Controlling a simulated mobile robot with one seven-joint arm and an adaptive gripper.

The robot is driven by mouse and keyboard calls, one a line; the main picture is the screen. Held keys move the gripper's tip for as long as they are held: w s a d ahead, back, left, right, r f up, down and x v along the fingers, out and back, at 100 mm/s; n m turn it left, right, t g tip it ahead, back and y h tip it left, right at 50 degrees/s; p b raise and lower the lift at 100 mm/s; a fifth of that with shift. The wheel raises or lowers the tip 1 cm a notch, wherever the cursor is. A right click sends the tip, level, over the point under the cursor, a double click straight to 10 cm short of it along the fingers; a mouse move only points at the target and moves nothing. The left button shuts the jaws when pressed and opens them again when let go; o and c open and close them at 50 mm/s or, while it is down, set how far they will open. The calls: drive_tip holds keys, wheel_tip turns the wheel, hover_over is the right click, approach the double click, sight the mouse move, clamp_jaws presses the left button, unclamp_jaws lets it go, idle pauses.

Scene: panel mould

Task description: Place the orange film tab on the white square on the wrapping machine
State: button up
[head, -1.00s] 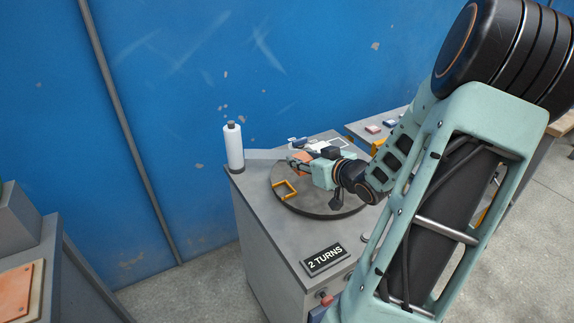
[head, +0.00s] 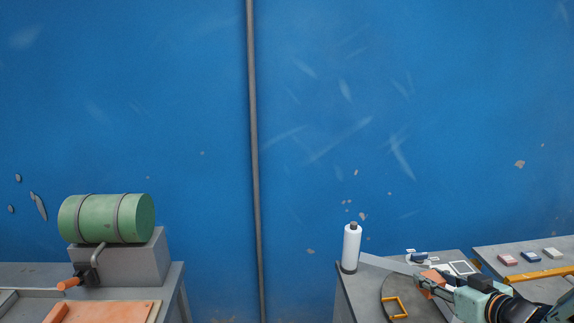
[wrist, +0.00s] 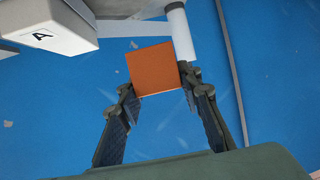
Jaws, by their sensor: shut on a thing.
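The orange film tab (wrist: 155,70) is held between my gripper's fingertips (wrist: 157,86) in the wrist view, its flat face towards the camera. In the head view the orange tab (head: 433,277) shows small at the tip of my gripper (head: 436,287), above the far right part of the dark turntable (head: 370,309). A white-outlined square (head: 474,268) lies on a grey surface just behind and right of the gripper. Whether the tab touches anything below is unclear. The wrapping machine (head: 347,290) is cut off by the lower frame edge.
A white film roll (head: 351,250) stands upright at the machine's back left corner. A green drum (head: 108,219) is on a bench at left. A blue wall stands behind.

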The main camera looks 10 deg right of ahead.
drive_tip(key=w+a+r+n+g+y+p, duration=0.1)
drive_tip(key=a+n+y+p, duration=0.3)
drive_tip(key=a, duration=1)
drive_tip(key=w+a+r+n+g+y+p, duration=0.1)
drive_tip(key=w+a+n+g+y+p, duration=0.2)
drive_tip(key=a, duration=1.2)
drive_tip(key=n+g+y+p, duration=0.1)
drive_tip(key=n+y, duration=0.1)
drive_tip(key=shift+a+r+n+y, duration=0.2)
drive_tip(key=shift+r+n+y, duration=0.1)
drive_tip(key=shift+r, duration=0.1)
drive_tip(key=shift+w+d+f+g, duration=0.1)
drive_tip(key=shift+g, duration=0.2)
